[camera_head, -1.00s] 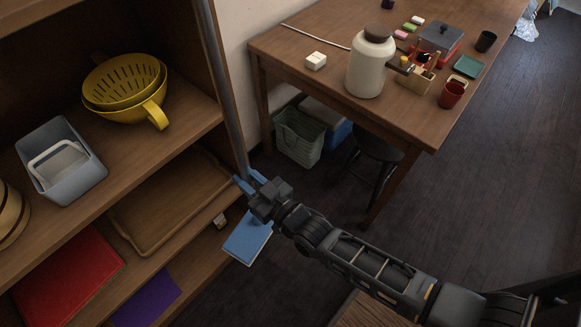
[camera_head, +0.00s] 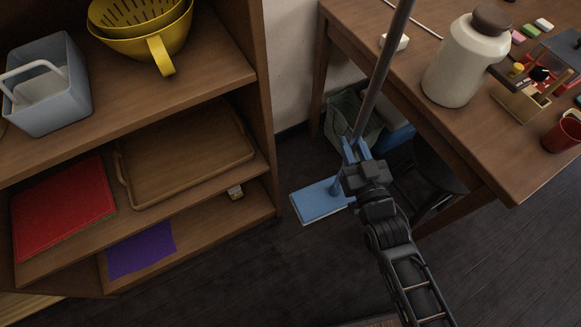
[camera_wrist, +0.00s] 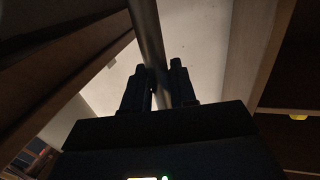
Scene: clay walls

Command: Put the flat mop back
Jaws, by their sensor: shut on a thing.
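The flat mop has a blue rectangular head (camera_head: 318,203) low over the dark floor, in front of the gap between shelf and table. I cannot tell whether the head touches the floor. Its long grey handle (camera_head: 385,72) rises tilted to the right and leaves the top of the head view. My gripper (camera_head: 354,150) is shut on the handle just above the head. In the wrist view the handle (camera_wrist: 148,40) runs up between the two dark fingers (camera_wrist: 160,88).
A wooden shelf (camera_head: 262,110) stands at left with a yellow colander (camera_head: 140,22), a grey-blue bin (camera_head: 62,95), a tray (camera_head: 185,155) and a red folder (camera_head: 62,205). A wooden table (camera_head: 440,125) at right bears a jar (camera_head: 466,62). A grey-green bin (camera_head: 343,108) sits beneath it.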

